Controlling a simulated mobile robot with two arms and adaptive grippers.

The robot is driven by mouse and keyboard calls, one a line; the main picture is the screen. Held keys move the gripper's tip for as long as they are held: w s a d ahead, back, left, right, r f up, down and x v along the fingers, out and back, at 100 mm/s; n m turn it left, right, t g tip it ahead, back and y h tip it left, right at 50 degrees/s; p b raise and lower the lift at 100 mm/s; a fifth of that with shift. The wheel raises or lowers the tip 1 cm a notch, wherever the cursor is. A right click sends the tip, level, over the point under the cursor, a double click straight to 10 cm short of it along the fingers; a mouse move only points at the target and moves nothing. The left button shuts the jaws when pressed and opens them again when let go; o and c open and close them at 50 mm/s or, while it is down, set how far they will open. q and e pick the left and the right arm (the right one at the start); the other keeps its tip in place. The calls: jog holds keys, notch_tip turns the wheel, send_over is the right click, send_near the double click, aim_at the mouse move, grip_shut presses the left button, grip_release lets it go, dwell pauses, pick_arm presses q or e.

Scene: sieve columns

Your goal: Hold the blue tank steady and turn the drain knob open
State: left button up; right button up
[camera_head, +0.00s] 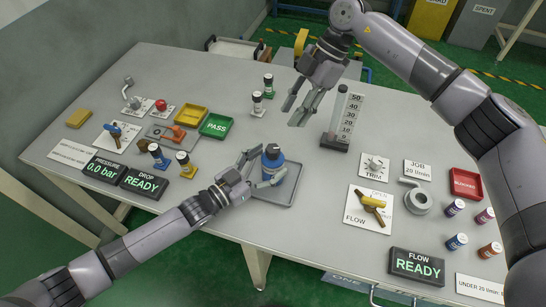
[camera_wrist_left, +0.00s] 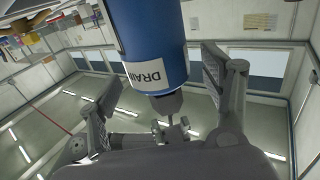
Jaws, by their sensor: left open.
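The blue tank (camera_head: 271,165) stands upright on a grey tray (camera_head: 287,195) near the table's front edge. In the left wrist view the blue tank (camera_wrist_left: 150,45) carries a white DRAIN label, and a dark neck (camera_wrist_left: 167,103) leads to small knob-like parts (camera_wrist_left: 184,122). In the head view a dark top (camera_head: 272,149) shows; I cannot clearly make out the drain knob there. My left gripper (camera_head: 267,167) is open, its fingers on either side of the tank with gaps visible in the wrist view. My right gripper (camera_head: 299,112) is open and empty, above the table behind the tank.
A graduated column (camera_head: 341,120) stands right of my right gripper. A yellow flow valve (camera_head: 373,206) and a grey coil (camera_head: 417,199) are right. The table around the tank's tray is mostly clear.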

pick_arm(q)
jog(key=shift+x, duration=1.05)
jog(key=shift+c, duration=0.4)
jog(key=c, duration=1.5)
jog(key=shift+c, duration=0.2)
